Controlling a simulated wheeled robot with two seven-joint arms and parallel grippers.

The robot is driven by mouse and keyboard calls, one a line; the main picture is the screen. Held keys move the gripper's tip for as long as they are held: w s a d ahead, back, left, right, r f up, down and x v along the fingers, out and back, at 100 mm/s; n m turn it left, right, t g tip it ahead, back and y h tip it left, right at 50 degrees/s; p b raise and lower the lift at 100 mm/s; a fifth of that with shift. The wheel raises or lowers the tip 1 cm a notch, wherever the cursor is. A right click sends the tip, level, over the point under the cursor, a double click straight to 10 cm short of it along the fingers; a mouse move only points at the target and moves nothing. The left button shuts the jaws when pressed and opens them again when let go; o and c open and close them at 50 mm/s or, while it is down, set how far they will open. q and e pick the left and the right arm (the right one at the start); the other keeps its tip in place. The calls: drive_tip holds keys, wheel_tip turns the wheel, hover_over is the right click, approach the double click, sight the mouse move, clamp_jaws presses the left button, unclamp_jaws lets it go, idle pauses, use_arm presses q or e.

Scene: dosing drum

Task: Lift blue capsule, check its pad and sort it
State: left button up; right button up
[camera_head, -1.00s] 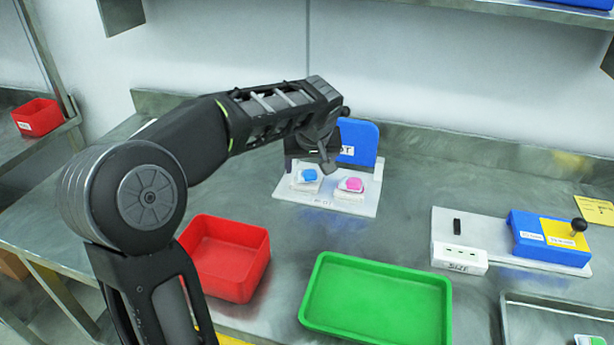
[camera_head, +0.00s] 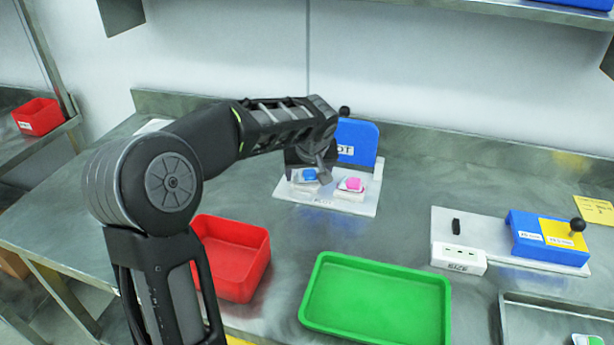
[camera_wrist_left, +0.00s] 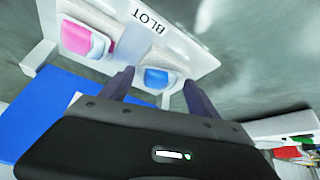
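The blue capsule (camera_head: 310,174) sits on a white pad on the left side of the white BLOT stand (camera_head: 330,203). A pink capsule (camera_head: 353,184) sits on the right pad of the same stand. My left gripper (camera_head: 322,174) is low over the blue capsule. In the left wrist view its fingers (camera_wrist_left: 158,85) are spread open, with the blue capsule (camera_wrist_left: 156,77) between and just beyond the tips. I cannot tell whether they touch the pad. The pink capsule (camera_wrist_left: 76,37) lies to the left there. My right gripper is not in view.
A red bin (camera_head: 232,258) stands at front left and a green tray (camera_head: 375,300) at front centre. A blue upright panel (camera_head: 357,142) backs the stand. A white SIZE fixture (camera_head: 458,258) and a blue-yellow lever block (camera_head: 548,240) are at right. The bench between is clear.

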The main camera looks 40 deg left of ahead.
sight(308, 176)
use_arm(q)
drive_tip(key=c, duration=1.3)
drive_tip(key=shift+c, duration=0.2)
wheel_tip(308, 176, up, 10)
idle(0.7)
